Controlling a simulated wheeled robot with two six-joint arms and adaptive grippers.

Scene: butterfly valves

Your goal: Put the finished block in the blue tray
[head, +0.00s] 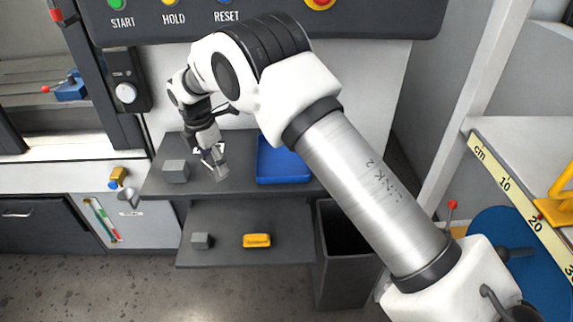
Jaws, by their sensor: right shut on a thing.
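My right arm reaches in from the lower right, and its gripper (214,160) points down over the upper dark shelf, left of the blue tray. It is shut on a small light-grey block (221,173), which looks slightly tilted; the fingers hide part of it. Whether the block touches the shelf is hard to tell. The blue tray (262,181) lies on the same shelf, right of the gripper. Its bare blue floor shows, and my arm hides its upper right part. My left gripper is not in view.
Another grey block (175,171) sits on the upper shelf (152,187), left of the gripper. A smaller grey block (201,241) and a yellow object (257,240) lie on the lower shelf (225,220). A dark open bin (340,285) stands right of the shelves. A button panel (180,35) is above.

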